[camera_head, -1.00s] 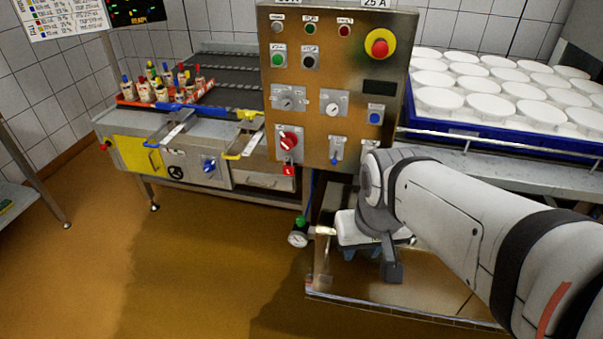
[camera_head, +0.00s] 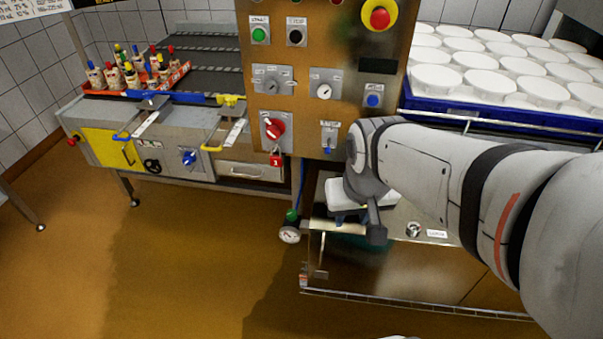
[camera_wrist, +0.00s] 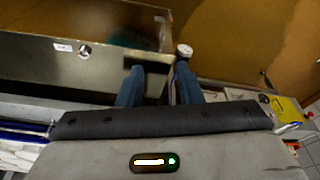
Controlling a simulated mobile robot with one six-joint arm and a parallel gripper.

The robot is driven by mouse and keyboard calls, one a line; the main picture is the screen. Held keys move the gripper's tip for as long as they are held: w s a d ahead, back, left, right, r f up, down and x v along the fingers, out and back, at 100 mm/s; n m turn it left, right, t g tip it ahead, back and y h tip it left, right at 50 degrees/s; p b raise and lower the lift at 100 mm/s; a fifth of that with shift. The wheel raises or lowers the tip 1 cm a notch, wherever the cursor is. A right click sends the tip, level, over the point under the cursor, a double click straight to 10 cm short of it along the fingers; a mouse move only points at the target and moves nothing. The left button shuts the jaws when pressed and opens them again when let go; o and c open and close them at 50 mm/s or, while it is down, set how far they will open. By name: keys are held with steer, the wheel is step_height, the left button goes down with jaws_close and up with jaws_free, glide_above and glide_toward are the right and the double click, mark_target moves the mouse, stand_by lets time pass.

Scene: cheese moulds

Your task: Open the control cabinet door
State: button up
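The brown control panel (camera_head: 340,60) stands upright in the middle of the head view, with buttons, dials and a red rotary switch (camera_head: 274,127). Below it is a shiny metal cabinet front (camera_head: 400,265) with a round lock (camera_head: 413,230) and a small white label. The same metal front (camera_wrist: 35,65) and lock (camera_wrist: 84,51) show at upper left in the wrist view. My gripper (camera_head: 350,218) is low in front of this metal front. Its two blue fingers (camera_wrist: 158,88) are apart, with nothing visible between them. Whether they touch the metal is unclear, and my arm hides part of the cabinet.
A round gauge (camera_head: 289,235) hangs left of the cabinet; it also shows just beyond my fingers (camera_wrist: 184,50). A blue tray (camera_head: 440,106) of white moulds stands right. A conveyor bench (camera_head: 185,140) with bottles stands left. The floor in front is clear.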

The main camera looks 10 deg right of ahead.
steer(key=m+t+b, duration=0.1)
steer(key=t+b, duration=0.1)
steer(key=b, duration=2.6)
glide_above(321, 254)
steer(key=s, duration=0.2)
step_height(321, 254, down, 37)
steer(key=shift+f, duration=0.1)
steer(key=b+x, duration=0.3)
steer(key=x, duration=0.5)
steer(key=shift+d, duration=0.15)
steer(key=shift+c, duration=0.3)
jaws_close()
